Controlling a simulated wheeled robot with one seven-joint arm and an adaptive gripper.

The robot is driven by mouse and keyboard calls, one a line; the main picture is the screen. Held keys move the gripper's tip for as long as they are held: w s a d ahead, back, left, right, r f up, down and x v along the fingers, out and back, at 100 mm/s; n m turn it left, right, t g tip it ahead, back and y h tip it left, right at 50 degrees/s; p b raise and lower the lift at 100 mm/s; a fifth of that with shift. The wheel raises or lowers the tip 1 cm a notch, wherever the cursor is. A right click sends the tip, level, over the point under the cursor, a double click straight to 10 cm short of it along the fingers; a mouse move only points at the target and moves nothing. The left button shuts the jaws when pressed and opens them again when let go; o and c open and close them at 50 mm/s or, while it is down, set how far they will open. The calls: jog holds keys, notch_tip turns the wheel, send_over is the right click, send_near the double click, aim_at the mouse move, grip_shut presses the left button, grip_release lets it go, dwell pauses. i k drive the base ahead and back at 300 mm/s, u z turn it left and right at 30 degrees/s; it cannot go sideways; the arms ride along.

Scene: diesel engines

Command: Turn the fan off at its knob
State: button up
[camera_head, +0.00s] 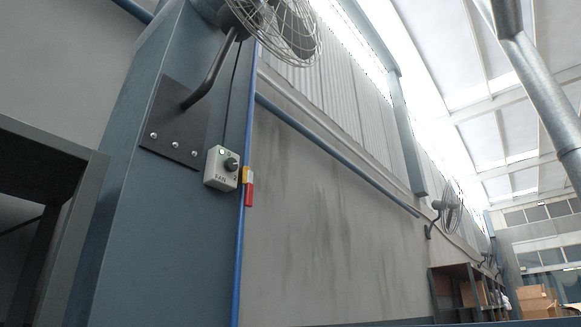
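The fan (279,27) is at the top, a caged wall fan on a dark bent arm bolted to a dark plate (176,124) on a blue-grey column. Below and right of that plate is a small light grey control box (214,171) marked "FAN". The box carries a round black knob (231,164) on its front. I cannot make out the knob's pointer setting. My gripper is not in view.
A blue pipe (241,225) with a yellow and red fitting (249,188) runs upright just right of the box. A dark shelf frame (84,190) stands at the left. More fans (449,208), shelving and cardboard boxes (536,300) are farther back at right.

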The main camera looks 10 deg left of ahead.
aim_at(231, 165)
jog(key=z, duration=0.2)
jog(key=k, duration=0.65)
jog(key=z, duration=0.6)
jog(key=i, duration=0.7)
jog(key=u, duration=1.6)
